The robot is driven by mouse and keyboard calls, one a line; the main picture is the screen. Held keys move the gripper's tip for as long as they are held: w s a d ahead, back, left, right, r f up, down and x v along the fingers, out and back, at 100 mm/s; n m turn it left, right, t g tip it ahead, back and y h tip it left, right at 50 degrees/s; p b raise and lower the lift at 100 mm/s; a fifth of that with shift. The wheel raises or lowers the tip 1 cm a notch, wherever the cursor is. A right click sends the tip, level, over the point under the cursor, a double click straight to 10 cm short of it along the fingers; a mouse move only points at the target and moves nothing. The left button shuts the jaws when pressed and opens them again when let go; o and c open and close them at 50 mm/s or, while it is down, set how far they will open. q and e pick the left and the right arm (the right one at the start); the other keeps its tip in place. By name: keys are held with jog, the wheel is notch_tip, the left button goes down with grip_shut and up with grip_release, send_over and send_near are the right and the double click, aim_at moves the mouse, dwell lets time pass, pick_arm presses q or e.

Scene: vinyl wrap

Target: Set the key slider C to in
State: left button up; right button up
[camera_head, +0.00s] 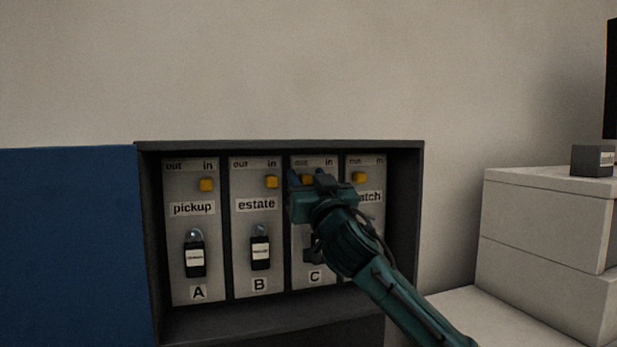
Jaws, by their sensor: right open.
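Key slider C (308,179) is a yellow knob near the top of the panel marked C (315,277). The part of it that shows is nearer the "out" label on the left than the "in" label on the right. My right gripper (307,177) is open in front of it, with one finger to each side of the knob in the picture. I cannot tell whether the fingers touch it. The gripper hides the name label and most of the key on panel C. My left gripper is not in view.
Panels A (198,293) and B (258,284) have their yellow knobs under "in". The rightmost panel's knob (360,178) is near "out", and my arm hides its lower part. A dark cabinet frame (279,145) surrounds the panels. Pale drawers (545,225) stand at right.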

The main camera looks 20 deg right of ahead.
jog(key=shift+c, duration=0.2)
grip_shut()
jog(key=shift+d, duration=0.1)
